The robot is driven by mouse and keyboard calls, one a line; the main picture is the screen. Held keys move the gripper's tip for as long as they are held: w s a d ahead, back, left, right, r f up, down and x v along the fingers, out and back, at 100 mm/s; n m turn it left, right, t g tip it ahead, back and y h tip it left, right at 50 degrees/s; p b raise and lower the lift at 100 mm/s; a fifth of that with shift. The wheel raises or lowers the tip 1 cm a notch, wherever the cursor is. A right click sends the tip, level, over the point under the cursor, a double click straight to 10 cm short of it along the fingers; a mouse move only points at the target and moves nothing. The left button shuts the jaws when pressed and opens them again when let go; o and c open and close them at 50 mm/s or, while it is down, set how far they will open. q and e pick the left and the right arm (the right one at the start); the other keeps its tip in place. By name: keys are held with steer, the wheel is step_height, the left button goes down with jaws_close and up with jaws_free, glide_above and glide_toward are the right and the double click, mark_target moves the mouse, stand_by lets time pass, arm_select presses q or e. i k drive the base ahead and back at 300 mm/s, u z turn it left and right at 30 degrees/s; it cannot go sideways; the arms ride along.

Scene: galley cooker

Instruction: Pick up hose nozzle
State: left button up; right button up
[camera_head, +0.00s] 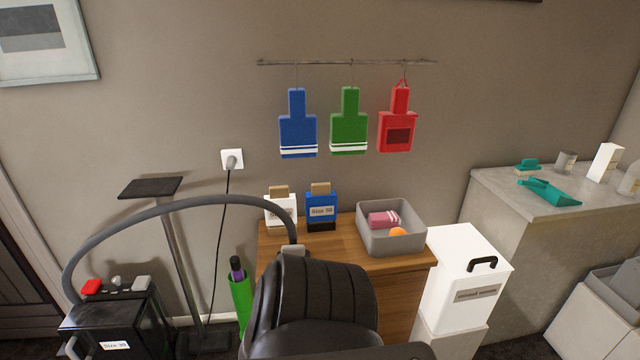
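A grey hose (180,204) arcs up from a black box-shaped machine (112,325) at the lower left and comes down at the middle. Its far end has a light grey end piece (293,251), which looks like the hose nozzle. The end piece is at the top edge of a black ribbed seat-like object (315,300). I cannot tell whether it rests on that object or stands behind it. Neither of my grippers is in view.
A wooden cabinet (345,262) carries a grey bin (390,243) and two labelled boxes. A white box (465,275) with a black handle stands right of it. A grey counter (535,210) is at the right. Coloured boards hang from a rail (345,62).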

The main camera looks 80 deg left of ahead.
mark_target(293, 249)
steer(key=i, duration=0.9)
steer(key=u, duration=1.4)
